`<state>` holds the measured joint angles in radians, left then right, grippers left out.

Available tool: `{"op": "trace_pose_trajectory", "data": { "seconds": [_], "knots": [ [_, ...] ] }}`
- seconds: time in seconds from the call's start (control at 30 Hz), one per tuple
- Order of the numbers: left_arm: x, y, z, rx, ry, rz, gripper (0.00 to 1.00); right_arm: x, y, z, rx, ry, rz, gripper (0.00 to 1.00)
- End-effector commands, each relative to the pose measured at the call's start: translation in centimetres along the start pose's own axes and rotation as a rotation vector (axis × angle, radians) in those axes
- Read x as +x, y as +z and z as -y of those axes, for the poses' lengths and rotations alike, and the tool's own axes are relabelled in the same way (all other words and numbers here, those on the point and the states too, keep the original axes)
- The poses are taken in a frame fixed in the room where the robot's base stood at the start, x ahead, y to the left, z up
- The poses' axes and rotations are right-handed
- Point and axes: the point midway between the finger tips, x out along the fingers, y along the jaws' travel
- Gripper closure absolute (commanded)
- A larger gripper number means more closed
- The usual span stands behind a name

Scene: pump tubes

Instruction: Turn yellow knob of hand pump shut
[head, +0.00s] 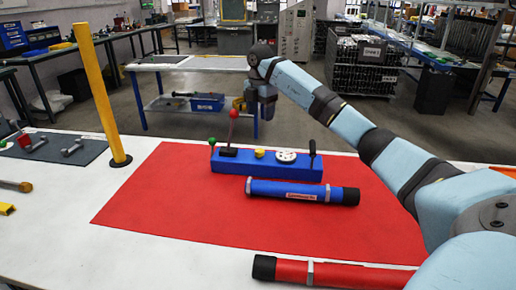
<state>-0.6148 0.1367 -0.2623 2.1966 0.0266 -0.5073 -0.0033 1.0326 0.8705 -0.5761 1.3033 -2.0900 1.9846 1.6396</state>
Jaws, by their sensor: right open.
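The blue hand pump (270,166) sits on the red mat (180,195) near its far edge. Its small yellow knob (260,153) is on top near the middle, between a black part and a round white dial (286,156). A red-ball lever (233,114) and a green-ball lever (212,142) stand at its left end, and a black upright handle (312,150) at its right. My right gripper (267,112) hangs from the bent wrist behind and above the pump, apart from the knob; it is open, its fingers small and hard to make out. My left gripper is out of view.
A blue tube (290,190) with a black end lies in front of the pump. A red tube (335,274) lies at the table's front. A yellow post (100,95) stands left of the mat. Tools lie on a dark mat (72,140) at far left.

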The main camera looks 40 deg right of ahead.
Motion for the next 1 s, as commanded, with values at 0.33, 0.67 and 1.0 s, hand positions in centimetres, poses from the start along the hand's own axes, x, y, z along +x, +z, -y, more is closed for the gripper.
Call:
{"op": "trace_pose_trajectory", "data": {
  "seconds": [0.33, 0.67, 1.0],
  "knots": [
    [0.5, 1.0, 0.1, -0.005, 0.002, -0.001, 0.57, 6.4, -0.1, 0.0, -0.004, -0.004, -0.003, 0.39],
    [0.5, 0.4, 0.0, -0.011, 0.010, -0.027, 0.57, 12.3, -0.2, 0.0, -0.004, -0.001, -0.003, 0.39],
    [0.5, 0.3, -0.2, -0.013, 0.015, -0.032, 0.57, 13.7, -0.1, 0.0, -0.005, 0.001, -0.002, 0.39]
  ]
}}
